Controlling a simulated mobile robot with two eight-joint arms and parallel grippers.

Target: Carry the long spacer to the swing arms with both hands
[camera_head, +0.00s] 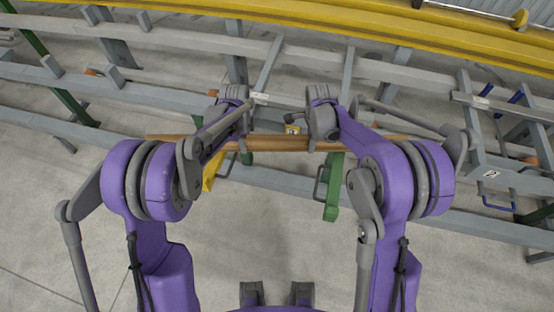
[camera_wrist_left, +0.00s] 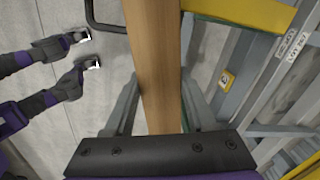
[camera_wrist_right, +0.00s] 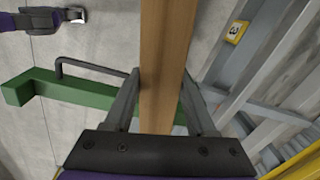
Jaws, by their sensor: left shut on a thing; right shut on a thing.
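The long spacer (camera_head: 278,142) is a long wooden bar, held crosswise and roughly level in front of me. My left gripper (camera_wrist_left: 158,82) is shut on it, with a finger on each side of the wood. My right gripper (camera_wrist_right: 160,78) is shut on it farther right. A green swing arm (camera_head: 333,188) sticks out toward me below the bar, and it also shows in the right wrist view (camera_wrist_right: 62,90). A yellow swing arm (camera_head: 210,172) is partly hidden by my left arm; yellow metal also crosses behind the bar in the left wrist view (camera_wrist_left: 240,12). I cannot tell whether the bar touches either arm.
The grey steel table frame (camera_head: 400,207) runs across the view behind the bar. A yellow rail (camera_head: 400,30) crosses at the far side. A yellow number plate (camera_wrist_right: 237,31) sits on the frame. The concrete floor (camera_head: 290,230) nearer me is bare.

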